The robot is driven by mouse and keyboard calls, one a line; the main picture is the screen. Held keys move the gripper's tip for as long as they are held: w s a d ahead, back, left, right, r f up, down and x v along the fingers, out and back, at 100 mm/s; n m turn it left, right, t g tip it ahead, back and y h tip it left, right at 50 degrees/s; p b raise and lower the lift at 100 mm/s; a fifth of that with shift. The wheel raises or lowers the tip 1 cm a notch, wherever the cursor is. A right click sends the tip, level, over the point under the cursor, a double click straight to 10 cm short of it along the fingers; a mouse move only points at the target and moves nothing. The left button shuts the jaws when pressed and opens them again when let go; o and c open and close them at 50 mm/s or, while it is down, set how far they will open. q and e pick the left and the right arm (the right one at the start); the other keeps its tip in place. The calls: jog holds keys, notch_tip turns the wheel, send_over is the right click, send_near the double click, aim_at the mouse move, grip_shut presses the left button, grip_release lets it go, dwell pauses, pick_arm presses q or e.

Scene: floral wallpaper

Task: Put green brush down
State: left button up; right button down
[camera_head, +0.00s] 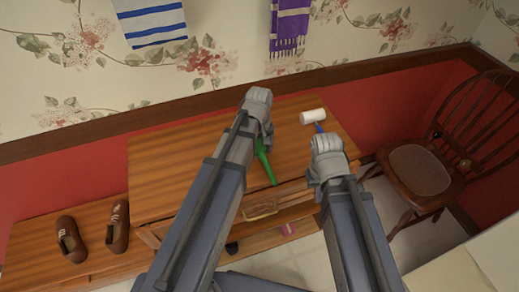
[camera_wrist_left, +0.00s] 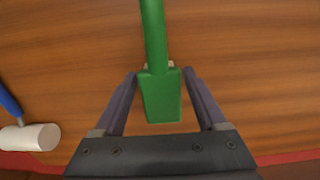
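The green brush (camera_head: 265,162) is over the wooden tabletop, its long handle pointing toward the front edge. In the left wrist view, its wide end (camera_wrist_left: 161,98) lies between the two fingers of my left gripper (camera_wrist_left: 160,72), with a small gap visible on each side. The fingers are apart and do not appear to press on it. I cannot tell whether the brush touches the wood. My left gripper (camera_head: 262,122) hides its far end in the head view. My right gripper (camera_head: 326,146) is near a blue handle; its fingertips' opening is not clear.
A white roller (camera_head: 313,117) with the blue handle (camera_head: 319,128) is at the table's right; it also shows in the left wrist view (camera_wrist_left: 30,137). Brown shoes (camera_head: 70,238) sit on a lower bench at left. A wooden chair (camera_head: 425,165) stands right. The tabletop's (camera_head: 165,160) left side is clear.

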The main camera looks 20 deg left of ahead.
pick_arm(q)
jog(key=shift+o, duration=0.6)
jog(key=shift+r, duration=0.1)
pick_arm(e)
jog(key=shift+r, duration=0.1)
pick_arm(q)
notch_tip(320, 180, up, 12)
jog(key=p, duration=1.2)
jog(key=s+d+m+y, duration=0.1)
jog(key=s+d+m, duration=0.8)
jog(key=s, duration=0.3)
jog(key=shift+s+d+m, duration=0.25)
jog(key=shift+s+m, duration=0.15)
jog(key=shift+m, duration=0.4)
pick_arm(e)
notch_tip(320, 180, up, 12)
pick_arm(q)
jog(key=shift+r, duration=0.1)
